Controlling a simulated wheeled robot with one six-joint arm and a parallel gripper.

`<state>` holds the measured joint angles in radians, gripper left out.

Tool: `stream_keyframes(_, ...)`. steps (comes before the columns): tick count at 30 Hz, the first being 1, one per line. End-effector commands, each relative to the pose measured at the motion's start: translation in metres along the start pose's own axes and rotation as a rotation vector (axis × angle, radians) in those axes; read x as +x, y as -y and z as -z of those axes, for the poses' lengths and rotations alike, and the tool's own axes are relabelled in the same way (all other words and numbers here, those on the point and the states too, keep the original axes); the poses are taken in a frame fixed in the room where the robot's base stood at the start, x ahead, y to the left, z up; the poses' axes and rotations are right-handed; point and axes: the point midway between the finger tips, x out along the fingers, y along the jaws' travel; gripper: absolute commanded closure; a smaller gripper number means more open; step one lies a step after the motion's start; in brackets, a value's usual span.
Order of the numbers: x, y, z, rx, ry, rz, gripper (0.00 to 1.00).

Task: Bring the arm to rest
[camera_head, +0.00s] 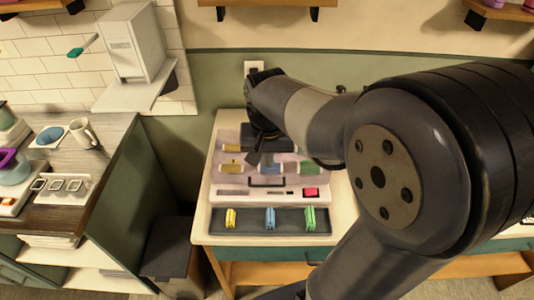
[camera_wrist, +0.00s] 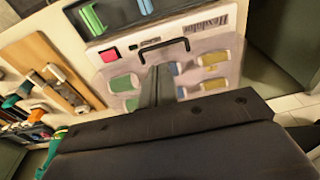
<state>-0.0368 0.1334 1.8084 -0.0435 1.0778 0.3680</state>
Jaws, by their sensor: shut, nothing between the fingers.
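My arm reaches in from the right in the head view and covers much of the table. My gripper (camera_head: 256,162) is dark and hangs above the back part of a pale machine (camera_head: 231,192). In the wrist view my gripper (camera_wrist: 158,72) is shut and empty, its thin fingers side by side, pointing at the machine's clear cover near a black handle (camera_wrist: 166,51). I cannot tell how far the tips are from the cover.
Coloured spools show under the cover. A dark tray (camera_head: 248,229) at the machine's front holds a yellow, a blue and a green piece. A counter with a mug (camera_head: 83,134) stands left. A wooden board (camera_wrist: 40,50) with tools shows in the wrist view.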

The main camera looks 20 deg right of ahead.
Motion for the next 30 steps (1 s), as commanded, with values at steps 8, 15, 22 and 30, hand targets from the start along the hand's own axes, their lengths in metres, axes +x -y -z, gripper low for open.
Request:
stream_keyframes(8,-0.019,0.0,-0.001,0.0,0.0,0.0,1.0)
stream_keyframes(15,-0.019,0.0,-0.001,0.0,0.0,0.0,1.0)
stream_keyframes(22,-0.006,0.0,0.0,0.001,0.003,-0.001,1.0)
stream_keyframes(30,0.043,-0.001,0.002,0.001,0.006,-0.002,1.0)
